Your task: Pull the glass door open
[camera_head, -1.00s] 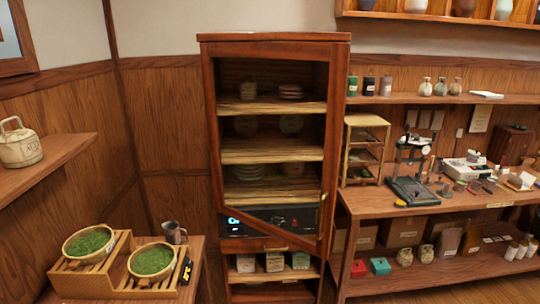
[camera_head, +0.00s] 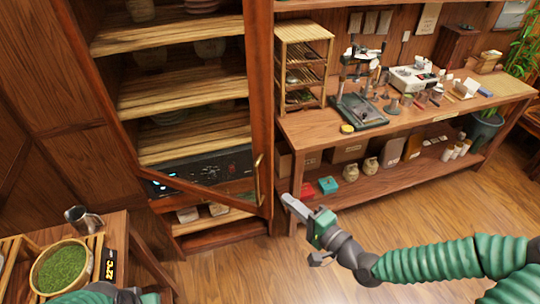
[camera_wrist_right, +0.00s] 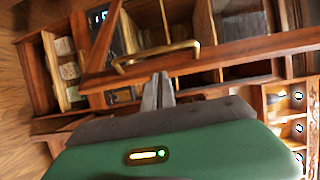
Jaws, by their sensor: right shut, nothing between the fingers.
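The glass door (camera_head: 262,130) of the wooden cabinet has a dark red-brown frame. Its bottom rail slants out across the cabinet front, so the door appears ajar. A brass handle (camera_head: 257,178) sits low on its right stile, and also shows in the right wrist view (camera_wrist_right: 156,54). My right gripper (camera_head: 287,200) is shut and empty, to the right of the handle and a little below it. In the right wrist view its closed fingertips (camera_wrist_right: 159,78) point toward the handle, apart from it as far as I can tell. My left gripper is out of view.
A long wooden workbench (camera_head: 405,125) with tools and a slatted rack (camera_head: 304,62) stands right of the cabinet. At lower left, a table holds a basket of green leaves (camera_head: 60,268) and a metal jug (camera_head: 84,220). The floor (camera_head: 300,270) before the cabinet is clear.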

